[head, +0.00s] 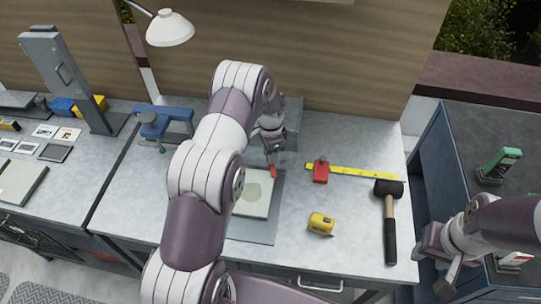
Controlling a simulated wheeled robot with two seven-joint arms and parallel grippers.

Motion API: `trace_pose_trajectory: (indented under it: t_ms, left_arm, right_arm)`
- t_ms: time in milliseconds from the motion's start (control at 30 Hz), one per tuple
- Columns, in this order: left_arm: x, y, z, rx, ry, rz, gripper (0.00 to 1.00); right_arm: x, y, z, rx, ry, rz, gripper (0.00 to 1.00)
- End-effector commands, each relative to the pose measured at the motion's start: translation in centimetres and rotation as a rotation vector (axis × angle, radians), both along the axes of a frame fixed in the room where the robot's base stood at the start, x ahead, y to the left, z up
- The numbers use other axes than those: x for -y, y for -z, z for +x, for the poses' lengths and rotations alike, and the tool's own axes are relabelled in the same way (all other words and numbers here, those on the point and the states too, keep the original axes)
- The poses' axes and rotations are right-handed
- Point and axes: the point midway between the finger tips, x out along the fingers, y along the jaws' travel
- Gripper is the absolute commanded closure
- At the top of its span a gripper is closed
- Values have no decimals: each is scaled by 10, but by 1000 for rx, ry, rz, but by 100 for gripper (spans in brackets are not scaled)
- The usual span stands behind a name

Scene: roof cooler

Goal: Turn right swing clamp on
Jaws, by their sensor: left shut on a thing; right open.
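My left gripper (271,155) reaches down over the middle of the bench. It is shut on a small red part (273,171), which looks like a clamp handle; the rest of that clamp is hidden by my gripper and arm. The red part is by the back edge of a grey plate (262,231) with a pale square sheet (256,196) on it. My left arm covers the plate's left side, so any clamp there is hidden. My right gripper (439,270) is open and empty, beyond the bench's right edge, apart from the clamp.
A red block (320,172), a yellow ruler (365,172), a yellow tape measure (321,223) and a black-headed mallet (389,222) lie on the right. A blue vise-like tool (160,124) and white lamp (170,28) are left. Bare bench shows between the tape measure and mallet.

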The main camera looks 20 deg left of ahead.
Motion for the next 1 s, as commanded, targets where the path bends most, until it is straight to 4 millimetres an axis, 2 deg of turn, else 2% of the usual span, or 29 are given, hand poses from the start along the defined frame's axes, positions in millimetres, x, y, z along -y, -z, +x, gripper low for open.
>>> trace_pose_trajectory:
  t_ms: [400, 1000]
  left_arm:
    - [0, -1, 2, 5, 240, 0, 100]
    - [0, -2, 2, 6, 302, 1, 100]
  right_arm:
    - [0, 12, 0, 0, 0, 0, 57]
    - [0, 13, 0, 0, 0, 0, 57]
